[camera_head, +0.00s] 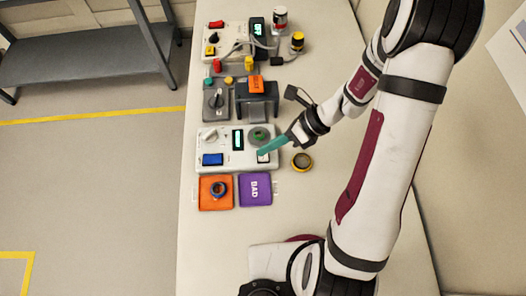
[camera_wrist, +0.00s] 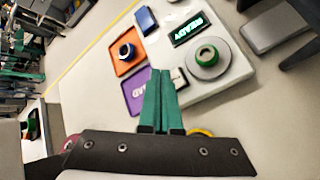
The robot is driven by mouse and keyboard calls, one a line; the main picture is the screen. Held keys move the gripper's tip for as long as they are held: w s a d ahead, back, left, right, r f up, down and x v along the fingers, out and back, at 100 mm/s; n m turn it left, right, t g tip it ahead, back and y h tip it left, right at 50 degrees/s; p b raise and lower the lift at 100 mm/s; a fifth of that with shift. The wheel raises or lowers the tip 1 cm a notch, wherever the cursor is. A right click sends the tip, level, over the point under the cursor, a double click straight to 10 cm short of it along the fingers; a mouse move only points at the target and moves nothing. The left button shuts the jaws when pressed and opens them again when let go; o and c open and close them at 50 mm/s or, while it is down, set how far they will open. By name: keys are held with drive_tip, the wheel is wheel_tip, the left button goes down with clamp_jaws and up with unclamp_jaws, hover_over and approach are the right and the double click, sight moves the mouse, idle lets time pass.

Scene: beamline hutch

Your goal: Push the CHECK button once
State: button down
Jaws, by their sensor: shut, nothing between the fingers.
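A white device (camera_head: 226,164) on the bench carries a raised blue block (camera_head: 212,159), a small display and a round grey plate with a green ring. A small white square with a dark edge (camera_head: 264,158) sits at its front right corner; I cannot read the word CHECK on any part. My gripper (camera_head: 261,153) has green fingers, shut and empty, with the tips over or beside that square. In the wrist view the fingers (camera_wrist: 161,71) point at the device edge, with the square (camera_wrist: 179,78) just right of the tips. Whether they touch cannot be told.
The display (camera_wrist: 192,29) reads READY. The green ring (camera_wrist: 207,57) lies on the plate close to my fingers. An orange tray (camera_head: 215,204) holds a blue-dark ring; a purple BAD tray (camera_head: 255,201) is beside it. A yellow-black ring (camera_head: 301,162) lies right of the device.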

sight(268, 155)
drive_tip(key=shift+f, duration=0.1)
idle(0.7)
drive_tip(key=shift+f, duration=0.35)
drive_tip(key=shift+f, duration=0.45)
idle(0.5)
drive_tip(key=shift+r, duration=0.9)
drive_tip(key=shift+r, duration=2.5)
